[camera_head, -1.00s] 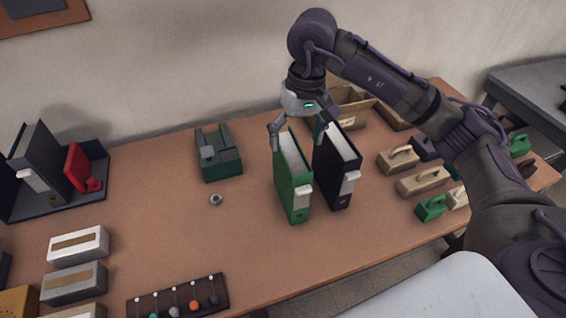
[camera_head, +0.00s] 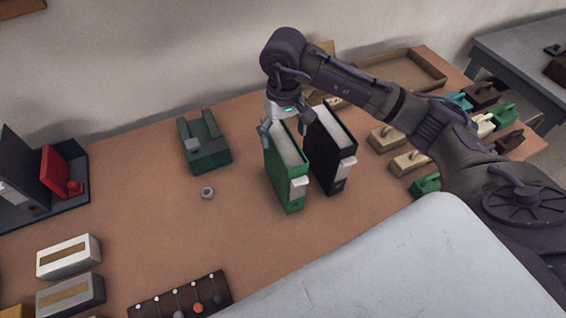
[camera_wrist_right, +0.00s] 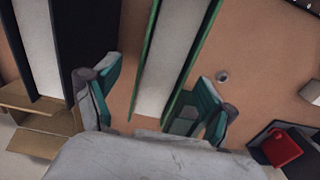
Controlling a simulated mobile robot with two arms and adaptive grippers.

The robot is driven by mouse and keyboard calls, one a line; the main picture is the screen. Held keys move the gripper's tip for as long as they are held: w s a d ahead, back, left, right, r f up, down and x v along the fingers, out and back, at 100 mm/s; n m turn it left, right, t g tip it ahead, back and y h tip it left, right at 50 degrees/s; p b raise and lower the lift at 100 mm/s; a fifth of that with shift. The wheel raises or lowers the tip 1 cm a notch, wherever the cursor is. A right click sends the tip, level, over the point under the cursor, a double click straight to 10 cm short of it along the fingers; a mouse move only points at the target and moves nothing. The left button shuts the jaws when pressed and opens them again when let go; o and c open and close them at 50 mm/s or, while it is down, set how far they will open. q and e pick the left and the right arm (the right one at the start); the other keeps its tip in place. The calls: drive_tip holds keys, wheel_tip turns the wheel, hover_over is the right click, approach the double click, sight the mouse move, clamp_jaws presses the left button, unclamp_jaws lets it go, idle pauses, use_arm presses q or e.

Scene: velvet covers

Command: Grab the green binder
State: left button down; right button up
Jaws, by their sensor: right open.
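The green binder (camera_head: 283,172) stands upright on the brown table, its pale top edge up and its label tab facing the front. It also shows in the right wrist view (camera_wrist_right: 203,47), running between my fingers. My right gripper (camera_head: 283,130) is open at the far top end of the green binder, with one finger on each side of it. In the right wrist view the open fingers (camera_wrist_right: 155,105) have teal pads; I cannot tell if they touch the binder. A black binder (camera_head: 333,158) stands just to the right, a narrow gap apart. My left gripper is not in view.
A dark green device (camera_head: 204,142) and a small metal ring (camera_head: 207,193) lie left of the binders. Stamp-like blocks (camera_head: 409,162) and an open tray (camera_head: 400,85) are on the right. A knob board (camera_head: 180,300) lies in front. Bare table surrounds the ring.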

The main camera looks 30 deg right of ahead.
drive_tip(key=f+p, duration=0.2)
drive_tip(key=f, duration=0.1)
drive_tip(key=shift+s+a+f, duration=0.15)
drive_tip(key=shift+s+f, duration=0.05)
drive_tip(key=shift+f, duration=0.55)
drive_tip(key=shift+w, duration=0.1)
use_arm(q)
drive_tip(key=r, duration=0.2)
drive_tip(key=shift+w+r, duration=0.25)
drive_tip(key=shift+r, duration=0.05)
use_arm(e)
clamp_jaws()
